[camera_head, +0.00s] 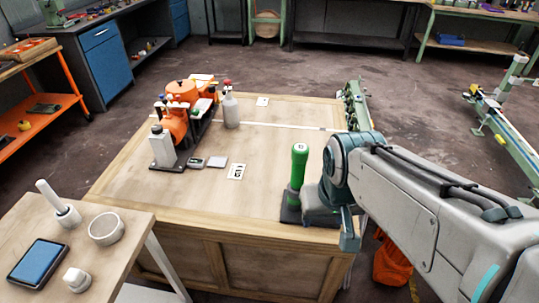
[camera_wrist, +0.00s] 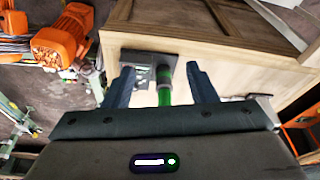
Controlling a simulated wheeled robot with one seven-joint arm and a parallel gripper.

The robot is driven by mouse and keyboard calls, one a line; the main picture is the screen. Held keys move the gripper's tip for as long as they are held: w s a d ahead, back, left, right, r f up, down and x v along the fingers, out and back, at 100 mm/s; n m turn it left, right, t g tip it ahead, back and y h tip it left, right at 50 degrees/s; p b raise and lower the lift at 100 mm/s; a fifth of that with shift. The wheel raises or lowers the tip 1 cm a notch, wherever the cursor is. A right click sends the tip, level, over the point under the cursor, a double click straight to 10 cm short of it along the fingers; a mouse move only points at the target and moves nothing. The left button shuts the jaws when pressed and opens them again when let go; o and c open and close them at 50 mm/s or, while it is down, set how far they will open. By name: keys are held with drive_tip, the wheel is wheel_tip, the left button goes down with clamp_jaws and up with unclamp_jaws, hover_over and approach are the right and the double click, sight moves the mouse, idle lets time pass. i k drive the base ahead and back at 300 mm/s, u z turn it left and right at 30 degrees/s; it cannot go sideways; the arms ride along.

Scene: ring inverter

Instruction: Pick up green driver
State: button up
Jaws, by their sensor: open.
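The green driver (camera_head: 299,165) stands upright at the right front corner of the wooden crate-like table, in a dark holder (camera_head: 291,216). In the wrist view, the green driver (camera_wrist: 164,90) shows between the two fingers of my gripper (camera_wrist: 161,82), nearer the right finger. Gaps show on both sides of it, so my gripper is open and not closed on it. In the head view, my gripper (camera_head: 325,215) is low beside the driver, on its right.
A side table (camera_head: 130,225) stands at the lower left. The table's middle is mostly clear.

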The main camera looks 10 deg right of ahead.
sight(300, 152)
drive_tip(key=u, duration=0.5)
drive_tip(key=k, duration=0.7)
drive_tip(key=u, duration=0.15)
